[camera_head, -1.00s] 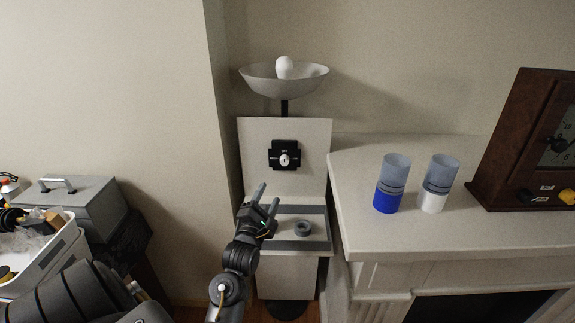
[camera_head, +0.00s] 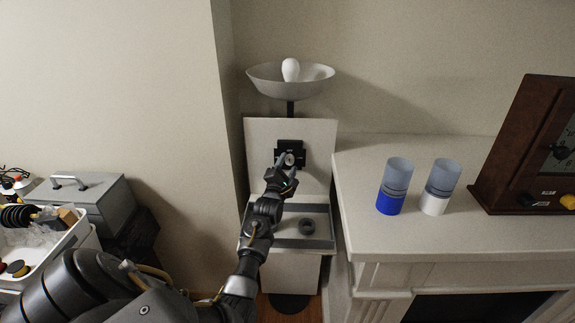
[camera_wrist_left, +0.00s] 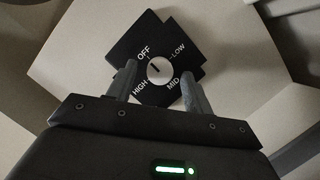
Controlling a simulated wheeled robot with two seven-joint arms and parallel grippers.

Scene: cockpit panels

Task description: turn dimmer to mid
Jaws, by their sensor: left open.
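The dimmer (camera_head: 291,146) is a black plate with a round pale knob on the upright pale panel. In the left wrist view the knob (camera_wrist_left: 159,70) has OFF, LOW, MID and HIGH printed around it, and its dark mark points toward OFF. My left gripper (camera_head: 286,165) is at the knob in the head view, partly covering it. In the left wrist view the open fingers (camera_wrist_left: 157,88) stand on either side of the knob, with gaps showing. I cannot tell whether they touch it. My right gripper is not in view.
A bowl lamp with a white bulb (camera_head: 291,69) stands above the panel. A tray with a dark ring (camera_head: 306,226) is below the dimmer. A mantel (camera_head: 440,232) on the right holds two cups (camera_head: 394,187) and a wooden clock (camera_head: 518,150). A grey toolbox (camera_head: 88,201) is at left.

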